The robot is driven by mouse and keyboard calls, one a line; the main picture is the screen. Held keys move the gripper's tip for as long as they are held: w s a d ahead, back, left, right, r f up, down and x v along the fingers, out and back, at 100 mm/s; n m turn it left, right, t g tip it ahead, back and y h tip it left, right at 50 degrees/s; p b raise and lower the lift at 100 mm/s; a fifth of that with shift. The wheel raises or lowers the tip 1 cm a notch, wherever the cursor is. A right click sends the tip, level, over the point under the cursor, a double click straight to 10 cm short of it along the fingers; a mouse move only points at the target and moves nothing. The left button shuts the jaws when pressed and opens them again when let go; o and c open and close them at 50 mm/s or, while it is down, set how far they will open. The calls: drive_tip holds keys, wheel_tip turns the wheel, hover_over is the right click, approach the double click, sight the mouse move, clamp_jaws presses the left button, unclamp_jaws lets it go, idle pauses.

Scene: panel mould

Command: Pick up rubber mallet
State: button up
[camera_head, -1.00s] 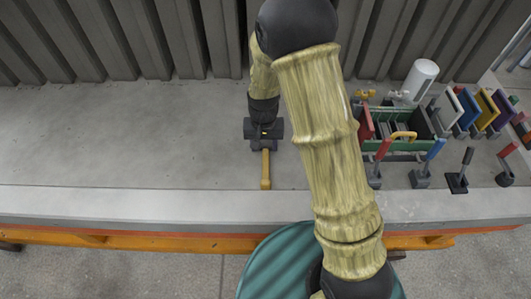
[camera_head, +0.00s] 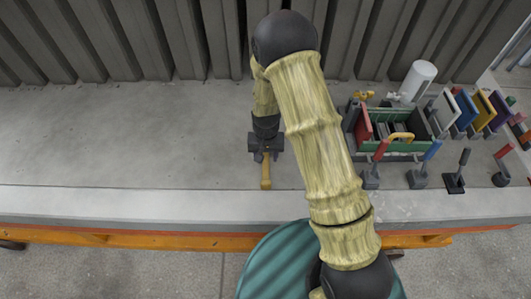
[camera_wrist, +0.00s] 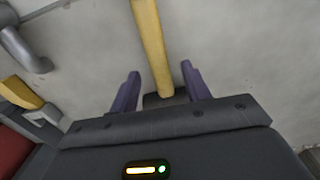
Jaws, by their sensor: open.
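The rubber mallet shows a yellow handle (camera_head: 265,178) on the grey slab, its end toward the front edge. The handle also shows in the wrist view (camera_wrist: 152,45), running from the top edge down between my fingers. A dark block (camera_wrist: 158,100) at the handle's lower end looks like part of the mallet head, mostly hidden by my gripper. My gripper (camera_head: 266,156) is over the head end of the handle. In the wrist view my gripper (camera_wrist: 160,72) is open, with one purple-grey finger on each side of the handle and gaps between.
A green tool caddy (camera_head: 405,147) with a yellow handle stands to the right. Several coloured clamps or handles (camera_head: 468,110) and a white cylinder (camera_head: 419,80) stand around it. A corrugated wall (camera_head: 150,40) closes the back. The slab left of the mallet is clear.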

drive_tip(key=shift+f, duration=0.9)
clamp_jaws()
